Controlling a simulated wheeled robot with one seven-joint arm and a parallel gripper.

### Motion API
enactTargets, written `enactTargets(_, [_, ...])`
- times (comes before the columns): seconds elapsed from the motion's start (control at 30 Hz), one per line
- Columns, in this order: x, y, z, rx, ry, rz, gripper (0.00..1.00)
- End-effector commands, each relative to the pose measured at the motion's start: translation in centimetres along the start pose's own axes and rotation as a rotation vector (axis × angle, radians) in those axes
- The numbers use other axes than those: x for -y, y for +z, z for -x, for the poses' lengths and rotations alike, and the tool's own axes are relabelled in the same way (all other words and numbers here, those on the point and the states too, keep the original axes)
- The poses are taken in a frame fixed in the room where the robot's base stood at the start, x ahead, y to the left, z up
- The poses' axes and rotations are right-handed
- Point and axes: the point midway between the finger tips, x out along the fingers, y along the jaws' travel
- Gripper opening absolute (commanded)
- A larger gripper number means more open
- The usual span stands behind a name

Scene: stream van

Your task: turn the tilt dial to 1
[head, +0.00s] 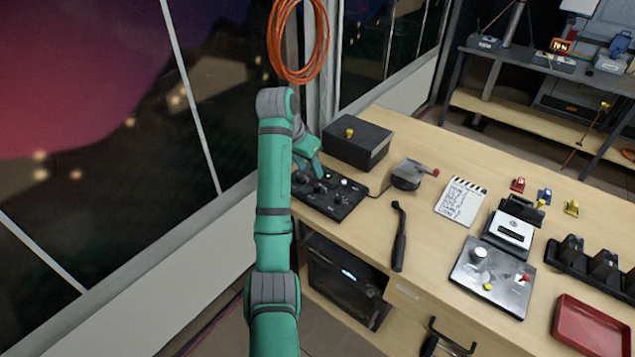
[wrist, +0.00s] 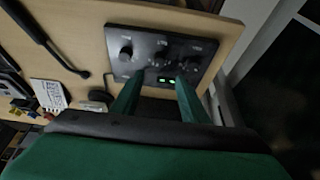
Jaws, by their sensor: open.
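A black control panel (head: 333,200) with several dark dials and small labels lies on the left end of the wooden table. The wrist view shows it too (wrist: 150,40), with a larger round dial (wrist: 126,52) at its left, smaller knobs to the right and two lit green spots. The labels are too small to read, so I cannot tell which dial is the tilt dial or where it points. My gripper (head: 314,172) is over the panel, partly covering it. In the wrist view its two green fingers (wrist: 158,88) stand apart with nothing between them.
A black box (head: 358,150) with a yellow knob stands behind the panel. A grey device (head: 407,174) with a red-tipped lever, a black handle (head: 399,238) and a clapperboard (head: 461,203) lie to its right. A window wall (head: 195,110) is close on the left.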

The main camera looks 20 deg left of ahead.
Motion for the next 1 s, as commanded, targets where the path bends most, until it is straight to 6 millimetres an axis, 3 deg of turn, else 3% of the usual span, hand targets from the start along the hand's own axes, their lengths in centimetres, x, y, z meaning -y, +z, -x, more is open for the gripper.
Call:
enactTargets(0.2, [-0.3,0.3,-1.8,0.009,0.009,0.002,0.41])
enactTargets(0.6, [-0.3,0.4,-8.4,0.011,0.007,0.001,0.41])
enactTargets(1.0, [-0.2,0.3,-9.8,0.009,0.005,0.0,0.41])
